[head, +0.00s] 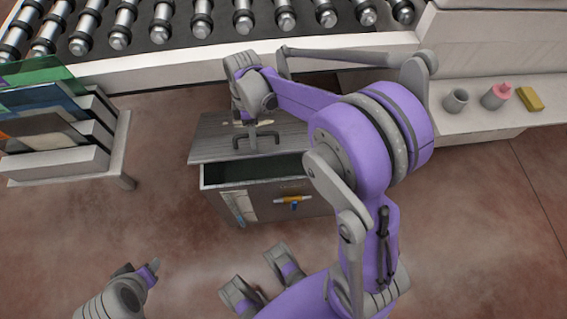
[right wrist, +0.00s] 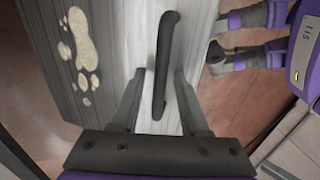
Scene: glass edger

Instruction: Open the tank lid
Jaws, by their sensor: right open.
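The tank (head: 235,203) is a grey box on the floor, in the middle of the head view. Its grey, streaked lid (head: 211,150) lies flat toward the back, and a dark strip of the tank's inside shows in front of it. The lid has a dark bar handle (head: 268,134). In the right wrist view the handle (right wrist: 168,45) stands between the fingers of my open right gripper (right wrist: 160,88), with gaps at both sides. The lid (right wrist: 110,35) there bears a pale paw-like mark. My left gripper (head: 148,272) is low at the left, away from the tank; its jaws are unclear.
A rack (head: 60,160) with coloured glass sheets stands left of the tank. A roller conveyor (head: 200,25) runs along the back. A ledge (head: 480,125) at right holds a grey cup (head: 455,101), a pink item (head: 495,97) and a yellow block (head: 530,99). Floor before the tank is open.

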